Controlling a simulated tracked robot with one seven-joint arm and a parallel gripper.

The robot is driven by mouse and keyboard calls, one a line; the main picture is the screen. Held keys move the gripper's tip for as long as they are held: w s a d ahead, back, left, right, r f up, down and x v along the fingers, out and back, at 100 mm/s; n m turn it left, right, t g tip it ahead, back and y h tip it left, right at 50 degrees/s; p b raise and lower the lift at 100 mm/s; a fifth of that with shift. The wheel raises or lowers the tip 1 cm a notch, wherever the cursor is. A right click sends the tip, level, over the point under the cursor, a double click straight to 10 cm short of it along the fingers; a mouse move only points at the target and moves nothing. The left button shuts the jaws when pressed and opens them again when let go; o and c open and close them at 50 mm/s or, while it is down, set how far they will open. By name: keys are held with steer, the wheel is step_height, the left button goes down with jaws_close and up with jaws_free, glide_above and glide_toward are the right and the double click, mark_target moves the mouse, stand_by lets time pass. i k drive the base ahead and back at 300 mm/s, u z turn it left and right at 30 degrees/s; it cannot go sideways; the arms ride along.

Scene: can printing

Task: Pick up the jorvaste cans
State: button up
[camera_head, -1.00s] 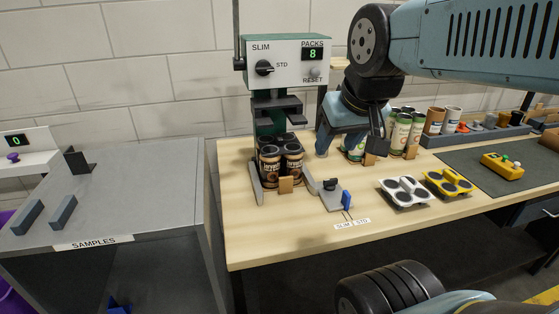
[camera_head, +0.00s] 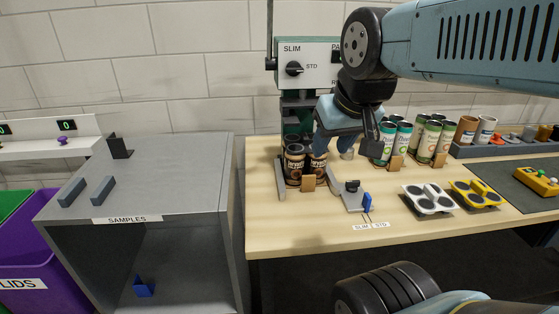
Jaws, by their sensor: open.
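Dark brown cans (camera_head: 294,165) stand upright in a tight group in the press on the wooden bench; their pale lettering is too small to read surely. The rear cans of the group are partly hidden. Teal cans (camera_head: 403,138) and light green cans (camera_head: 430,140) stand in separate groups to the right; none of their labels can be read. My gripper (camera_head: 346,150) is open and points down, just right of the dark cans in the picture. It overlaps the press and the teal group; its depth relative to them is hard to tell.
The press (camera_head: 308,52) is marked SLIM and STD. White (camera_head: 430,200) and yellow (camera_head: 474,193) four-ring carriers lie to the right. A grey SAMPLES stand (camera_head: 150,190) is left across a narrow gap, with a purple LIDS bin (camera_head: 40,240) beyond.

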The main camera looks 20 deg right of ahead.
mark_target(304, 162)
steer(key=z, duration=0.8)
steer(key=i, duration=0.1)
steer(key=u, duration=2.5)
steer(key=k, duration=2.1)
steer(key=z, duration=0.95)
steer(key=i, duration=1)
steer(key=u, duration=0.1)
